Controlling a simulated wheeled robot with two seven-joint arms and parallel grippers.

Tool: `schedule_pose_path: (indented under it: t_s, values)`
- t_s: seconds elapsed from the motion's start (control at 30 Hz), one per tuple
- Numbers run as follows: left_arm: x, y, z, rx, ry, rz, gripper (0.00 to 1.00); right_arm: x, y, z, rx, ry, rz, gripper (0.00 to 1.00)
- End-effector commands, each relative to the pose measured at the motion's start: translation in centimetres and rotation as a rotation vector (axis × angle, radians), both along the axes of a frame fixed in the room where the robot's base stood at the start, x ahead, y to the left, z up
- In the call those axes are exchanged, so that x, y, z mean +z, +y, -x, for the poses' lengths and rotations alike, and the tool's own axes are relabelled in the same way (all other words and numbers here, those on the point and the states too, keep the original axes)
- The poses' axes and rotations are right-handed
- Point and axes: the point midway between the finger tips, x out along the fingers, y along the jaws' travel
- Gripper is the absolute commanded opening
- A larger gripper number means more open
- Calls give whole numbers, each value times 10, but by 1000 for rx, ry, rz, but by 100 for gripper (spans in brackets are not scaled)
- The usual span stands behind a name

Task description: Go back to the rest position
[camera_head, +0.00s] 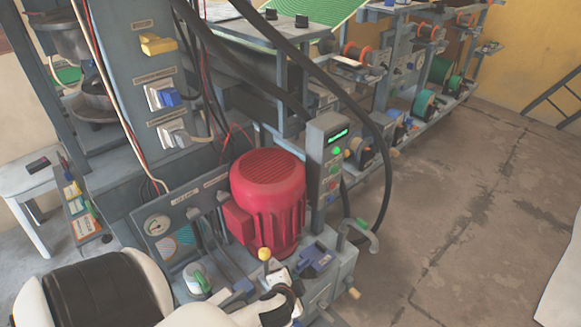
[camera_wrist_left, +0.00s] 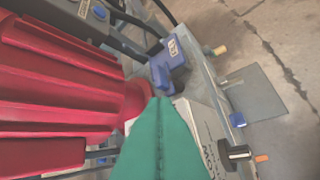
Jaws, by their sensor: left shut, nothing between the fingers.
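My left arm comes in from the lower left in the head view, and its gripper end (camera_head: 281,292) is over the front of the press base. In the left wrist view the teal fingers of this gripper (camera_wrist_left: 160,104) are pressed together with nothing between them. They point toward a blue switch part (camera_wrist_left: 172,70) beside the red motor (camera_wrist_left: 55,95). In the head view the red motor (camera_head: 269,195) stands just behind the gripper. I cannot tell whether the fingers touch anything. My right gripper does not show in either view.
A control post (camera_head: 328,160) with a lit green display stands right of the motor. A lever with a yellow knob (camera_head: 264,254) and a blue part (camera_head: 314,259) are close to my left gripper. Black hoses (camera_head: 384,150) arch overhead. The concrete floor (camera_head: 455,220) at right is open.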

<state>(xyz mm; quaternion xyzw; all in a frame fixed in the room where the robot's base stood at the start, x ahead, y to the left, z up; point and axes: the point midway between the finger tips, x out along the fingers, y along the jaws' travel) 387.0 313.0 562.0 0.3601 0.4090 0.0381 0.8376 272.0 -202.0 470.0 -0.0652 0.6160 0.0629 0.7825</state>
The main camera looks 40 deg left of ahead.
Motion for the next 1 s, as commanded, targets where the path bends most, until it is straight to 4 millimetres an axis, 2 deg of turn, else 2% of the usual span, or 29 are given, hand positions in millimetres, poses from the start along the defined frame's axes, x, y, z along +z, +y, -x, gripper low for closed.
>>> schedule_pose_path:
  t_s: [0.77,0.87,1.0]
  values:
    - [0,0,0,-1,-1,-1,0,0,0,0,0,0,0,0]
    - [4,-5,4,19,8,25,0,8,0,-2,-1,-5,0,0]
    - [19,-24,27,101,68,146,0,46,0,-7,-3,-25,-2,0]
